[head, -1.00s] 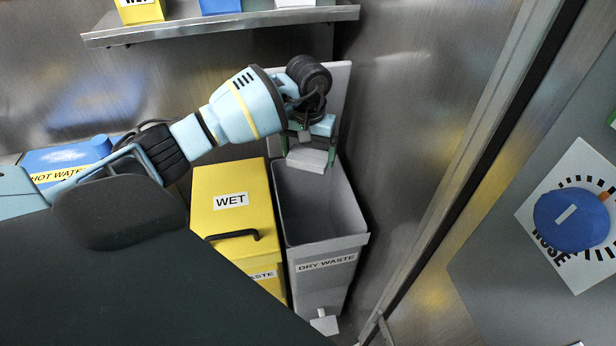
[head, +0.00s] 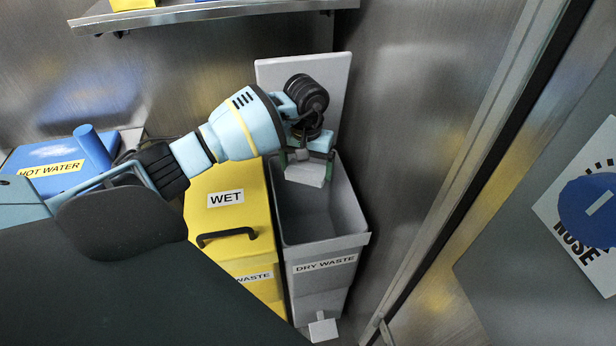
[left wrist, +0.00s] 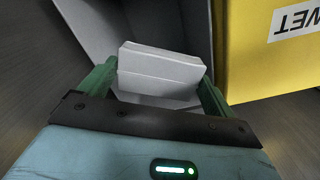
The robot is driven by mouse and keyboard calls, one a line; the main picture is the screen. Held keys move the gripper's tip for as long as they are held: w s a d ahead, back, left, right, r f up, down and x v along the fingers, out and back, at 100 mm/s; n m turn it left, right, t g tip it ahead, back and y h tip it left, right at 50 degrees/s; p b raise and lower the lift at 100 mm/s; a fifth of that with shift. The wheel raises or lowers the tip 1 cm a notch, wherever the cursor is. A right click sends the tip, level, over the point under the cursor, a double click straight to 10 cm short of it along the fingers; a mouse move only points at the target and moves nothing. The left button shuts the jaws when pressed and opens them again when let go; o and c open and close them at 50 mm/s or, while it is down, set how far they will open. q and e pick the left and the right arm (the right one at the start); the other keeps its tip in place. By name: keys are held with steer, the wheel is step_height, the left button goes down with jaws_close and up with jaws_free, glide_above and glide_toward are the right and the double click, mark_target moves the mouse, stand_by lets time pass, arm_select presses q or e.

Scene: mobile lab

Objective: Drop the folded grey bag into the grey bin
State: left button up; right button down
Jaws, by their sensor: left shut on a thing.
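The folded grey bag (head: 306,173) is a pale grey block held in my left gripper (head: 308,160). In the left wrist view the bag (left wrist: 160,72) sits between the two green fingers of my left gripper (left wrist: 158,85), which is shut on it. The grey bin (head: 325,250), labelled DRY WASTE, stands open with its lid raised behind it. The bag hangs over the back part of the bin's opening. In the left wrist view the bin's grey wall (left wrist: 90,30) shows beyond the bag. My right gripper is in neither view.
A yellow bin (head: 228,215) labelled WET stands shut, close beside the grey bin on its left. A blue HOT WATER box (head: 58,160) is at the left. A metal wall closes in on the right. A shelf (head: 215,12) runs above.

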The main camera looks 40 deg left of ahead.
arm_select(q)
steer(key=o, duration=0.7)
steer(key=shift+r, duration=3.95)
